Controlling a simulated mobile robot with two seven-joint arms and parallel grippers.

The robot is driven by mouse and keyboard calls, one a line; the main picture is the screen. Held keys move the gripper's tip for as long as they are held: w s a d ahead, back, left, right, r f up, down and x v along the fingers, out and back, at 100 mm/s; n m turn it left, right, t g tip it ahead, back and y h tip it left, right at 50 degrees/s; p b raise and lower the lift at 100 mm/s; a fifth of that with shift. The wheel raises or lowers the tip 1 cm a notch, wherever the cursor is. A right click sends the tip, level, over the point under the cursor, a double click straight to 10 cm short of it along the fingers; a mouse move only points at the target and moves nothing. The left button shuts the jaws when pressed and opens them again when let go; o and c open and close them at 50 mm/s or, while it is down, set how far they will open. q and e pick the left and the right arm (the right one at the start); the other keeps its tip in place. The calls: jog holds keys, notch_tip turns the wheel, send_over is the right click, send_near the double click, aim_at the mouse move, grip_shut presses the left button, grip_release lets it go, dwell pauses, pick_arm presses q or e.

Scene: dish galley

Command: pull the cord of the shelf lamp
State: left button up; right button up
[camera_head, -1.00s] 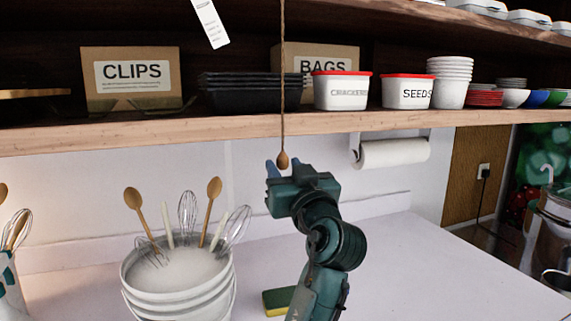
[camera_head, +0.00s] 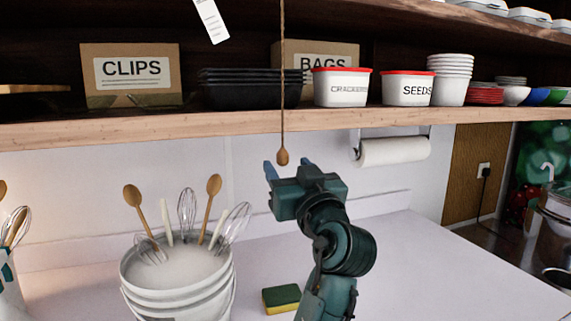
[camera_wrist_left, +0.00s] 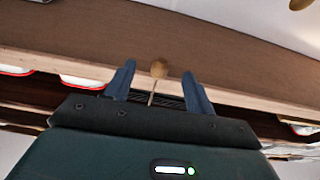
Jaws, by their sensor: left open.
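The lamp cord (camera_head: 283,80) hangs straight down in front of the shelf, with a wooden bead (camera_head: 283,157) at its lower end. My left gripper (camera_head: 288,167) is open below the shelf edge, its blue fingers pointing up and away. In the head view the bead shows between the two fingertips. In the left wrist view the bead (camera_wrist_left: 159,68) also appears between the spread fingers (camera_wrist_left: 157,80), apart from both. How far the bead is from the fingers in depth is hard to tell. The lamp itself is not in view. My right gripper is not in view.
The wooden shelf (camera_head: 200,129) holds boxes, black trays, tubs and bowls above the gripper. A white bucket of utensils (camera_head: 175,275) stands at left, a sponge (camera_head: 281,298) lies on the counter, and a paper roll (camera_head: 394,151) hangs at right. The counter's right part is clear.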

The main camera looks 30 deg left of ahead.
pick_arm(q)
jog(key=b+v, duration=0.3)
jog(key=v, duration=0.3)
jog(key=shift+f, duration=0.25)
dwell(0.3)
